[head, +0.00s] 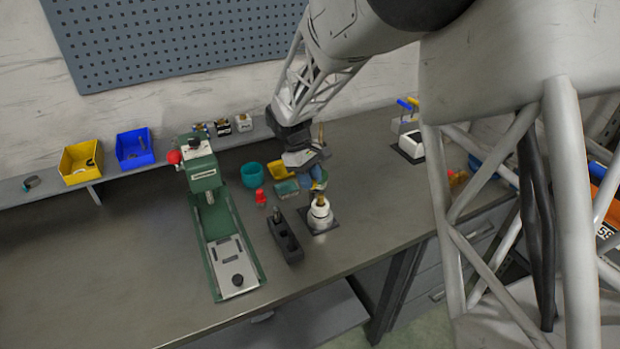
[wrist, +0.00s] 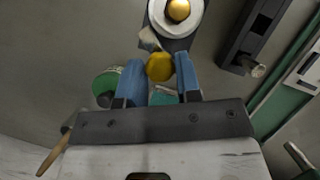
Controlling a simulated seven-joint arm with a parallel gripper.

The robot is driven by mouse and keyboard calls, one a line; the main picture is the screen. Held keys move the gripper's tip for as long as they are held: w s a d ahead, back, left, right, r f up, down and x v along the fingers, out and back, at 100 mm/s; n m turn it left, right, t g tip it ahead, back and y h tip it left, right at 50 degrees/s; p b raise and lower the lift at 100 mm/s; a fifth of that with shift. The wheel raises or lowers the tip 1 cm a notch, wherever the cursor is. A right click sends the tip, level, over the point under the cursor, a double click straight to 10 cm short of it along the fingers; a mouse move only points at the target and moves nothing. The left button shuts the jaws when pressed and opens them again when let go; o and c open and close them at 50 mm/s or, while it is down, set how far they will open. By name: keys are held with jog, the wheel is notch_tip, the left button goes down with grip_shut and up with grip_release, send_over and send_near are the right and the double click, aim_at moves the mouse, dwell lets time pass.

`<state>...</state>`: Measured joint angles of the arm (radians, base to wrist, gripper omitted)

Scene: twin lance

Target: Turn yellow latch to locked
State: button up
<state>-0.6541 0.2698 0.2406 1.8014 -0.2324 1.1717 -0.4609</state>
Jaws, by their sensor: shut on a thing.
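My gripper (head: 318,184) is over the middle of the bench, just above and behind a white round fixture (head: 320,212) with a brass top. In the wrist view, its blue fingers (wrist: 160,75) are closed around a rounded yellow piece (wrist: 159,66). A pale bit shows beside that piece, and its lower part is hidden. The white fixture (wrist: 178,22) is just ahead, apart from the fingers. At the right of the bench, a white box (head: 411,143) carries a yellow lever (head: 413,101) beside a blue one. I cannot tell for certain which yellow part is the latch.
A green press (head: 222,240) with a red knob stands left. A dark block (head: 285,238) lies between it and the fixture.

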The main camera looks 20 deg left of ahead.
jog(key=m, duration=0.2)
jog(key=m+g+y, duration=0.1)
jog(key=m, duration=0.1)
jog(key=shift+w+m+g, duration=0.15)
jog(key=shift+m+g, duration=0.15)
jog(key=m+g+y, duration=0.1)
jog(key=m, duration=0.4)
jog(key=shift+d, duration=0.15)
jog(key=shift+y, duration=0.3)
jog(key=o, duration=0.9)
jog(key=v, duration=0.7)
jog(key=shift+w+r, duration=0.2)
jog(key=shift+r, duration=0.15)
